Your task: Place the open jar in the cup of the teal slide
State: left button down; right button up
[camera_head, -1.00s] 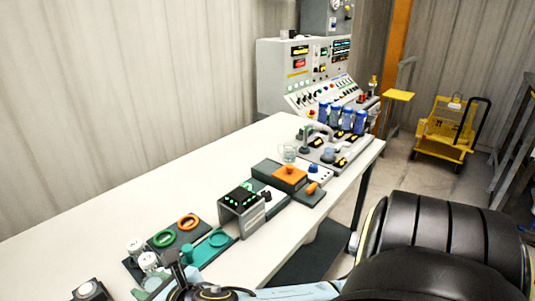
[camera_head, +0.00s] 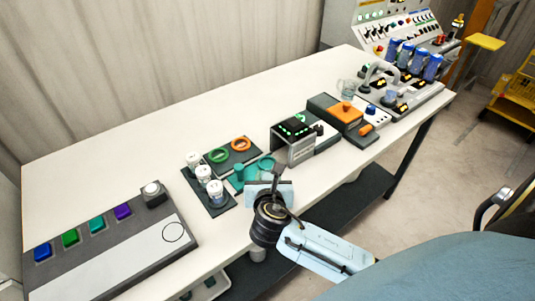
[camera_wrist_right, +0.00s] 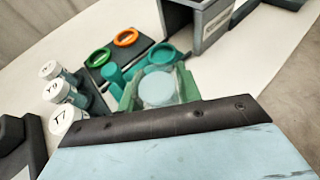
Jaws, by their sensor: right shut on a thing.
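My right gripper (camera_head: 270,180) is over the near edge of the table, just in front of the teal slide (camera_head: 267,165). In the right wrist view its green-sided fingers (camera_wrist_right: 158,92) are shut on the open jar (camera_wrist_right: 157,88), whose pale round mouth faces the camera. In the head view the jar is mostly hidden by the gripper. The slide's round teal cup (camera_wrist_right: 162,54) shows just beyond the jar, with a teal upright post (camera_wrist_right: 113,76) to its left. I cannot tell how high the jar is above the slide. My left gripper is not in view.
Several white-capped jars (camera_head: 203,173) stand in a dark rack left of the slide. A green ring (camera_head: 218,156) and an orange ring (camera_head: 241,144) lie behind it. A grey box with green lights (camera_head: 296,140) stands to the right. A panel with coloured buttons (camera_head: 110,240) is at left.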

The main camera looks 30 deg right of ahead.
jog(key=b, duration=0.1)
send_over(267, 160)
jog(key=shift+s+a, duration=0.1)
jog(key=shift+f+b, duration=0.6)
jog(key=shift+f, duration=1.25)
jog(key=shift+r, duration=0.1)
jog(key=o, duration=1.1)
jog(key=shift+f, duration=0.2)
jog(key=shift+r, duration=0.25)
jog(key=p+v, duration=0.2)
jog(key=v, duration=1)
jog(key=shift+p, duration=0.3)
